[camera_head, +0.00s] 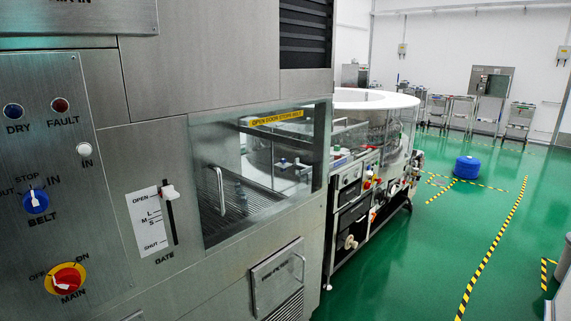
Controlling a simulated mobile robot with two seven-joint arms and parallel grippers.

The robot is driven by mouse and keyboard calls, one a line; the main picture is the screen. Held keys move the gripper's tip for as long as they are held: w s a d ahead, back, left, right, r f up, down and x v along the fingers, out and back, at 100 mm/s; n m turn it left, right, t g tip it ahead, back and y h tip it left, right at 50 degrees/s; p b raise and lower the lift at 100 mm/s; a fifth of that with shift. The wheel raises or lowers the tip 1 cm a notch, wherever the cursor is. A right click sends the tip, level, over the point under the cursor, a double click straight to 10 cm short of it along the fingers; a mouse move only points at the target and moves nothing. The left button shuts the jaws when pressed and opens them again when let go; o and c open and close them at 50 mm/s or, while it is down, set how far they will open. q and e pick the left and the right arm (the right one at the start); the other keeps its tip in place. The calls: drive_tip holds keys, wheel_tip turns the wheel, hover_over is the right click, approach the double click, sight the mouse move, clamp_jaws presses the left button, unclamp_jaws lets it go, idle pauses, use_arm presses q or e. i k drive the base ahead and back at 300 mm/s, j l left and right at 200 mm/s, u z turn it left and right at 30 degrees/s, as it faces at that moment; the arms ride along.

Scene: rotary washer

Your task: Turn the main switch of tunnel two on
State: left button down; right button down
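The main switch (67,279) is a red knob on a yellow disc, low on the steel control panel (70,240) at the left of the head view. MAIN is printed below it, OFF at its upper left and ON at its upper right. I cannot tell clearly which mark the knob points to. No label naming tunnel two is readable. Neither of my grippers is in view, and nothing covers the switch.
Above the switch are a blue BELT knob (36,202), a white IN button (84,149) and DRY and FAULT lamps. A GATE slider (169,191) and glass window (258,172) lie to the right. Green floor (410,270) is open farther right, with a blue drum (467,168).

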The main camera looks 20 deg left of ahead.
sight(66, 281)
drive_tip(key=u, duration=2.4)
